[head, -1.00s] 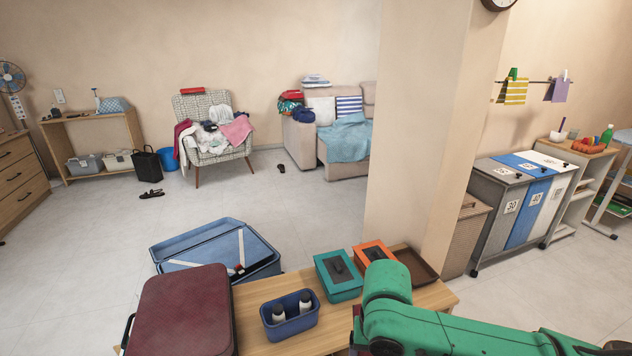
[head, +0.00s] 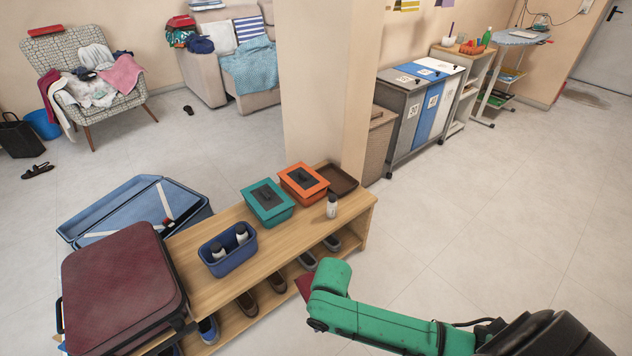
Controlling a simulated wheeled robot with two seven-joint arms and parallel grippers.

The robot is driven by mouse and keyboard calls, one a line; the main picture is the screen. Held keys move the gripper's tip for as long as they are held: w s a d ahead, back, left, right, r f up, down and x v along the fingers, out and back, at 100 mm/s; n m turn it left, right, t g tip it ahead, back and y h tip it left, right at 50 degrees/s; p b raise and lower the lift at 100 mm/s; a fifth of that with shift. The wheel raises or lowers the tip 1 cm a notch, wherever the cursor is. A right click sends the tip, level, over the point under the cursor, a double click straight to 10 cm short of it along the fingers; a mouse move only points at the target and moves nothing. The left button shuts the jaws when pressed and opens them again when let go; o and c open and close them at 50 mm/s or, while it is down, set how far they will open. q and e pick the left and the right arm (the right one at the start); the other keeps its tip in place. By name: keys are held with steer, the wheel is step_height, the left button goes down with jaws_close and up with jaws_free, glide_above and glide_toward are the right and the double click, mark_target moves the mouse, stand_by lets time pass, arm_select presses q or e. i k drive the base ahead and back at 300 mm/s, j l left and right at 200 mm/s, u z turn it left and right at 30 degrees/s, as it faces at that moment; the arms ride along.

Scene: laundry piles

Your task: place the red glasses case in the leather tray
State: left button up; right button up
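The brown leather tray (head: 347,186) lies at the far right end of the wooden bench, beside the orange box, and its visible inside looks empty. My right arm comes in from the lower right, its green wrist (head: 328,283) in front of the bench's right end. A small dark red piece (head: 304,286) shows just left of this wrist. It may be the red glasses case, but most of it is hidden. The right gripper's fingers are hidden behind the wrist, so their grip cannot be seen. My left gripper is not in view.
The bench (head: 290,233) holds a blue bin (head: 227,259) with bottles, a teal box (head: 267,205), an orange box (head: 303,184) and a white bottle (head: 332,205) near the tray. A maroon suitcase (head: 122,287) covers its left end. Shoes sit below. A pillar (head: 325,90) stands behind the tray.

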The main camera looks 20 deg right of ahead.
mark_target(334, 180)
steer(key=i+l+u, duration=0.25)
steer(key=l+u, duration=0.25)
steer(key=l, duration=0.15)
steer(key=i+l+u, duration=0.2)
steer(key=l, duration=0.15)
steer(key=l+u, duration=0.25)
steer(key=l, duration=0.15)
steer(key=i+l, duration=0.1)
steer(key=l, duration=0.4)
steer(key=i+l, duration=0.1)
steer(key=l, duration=0.4)
steer(key=i+l+u, duration=0.1)
steer(key=l, duration=0.45)
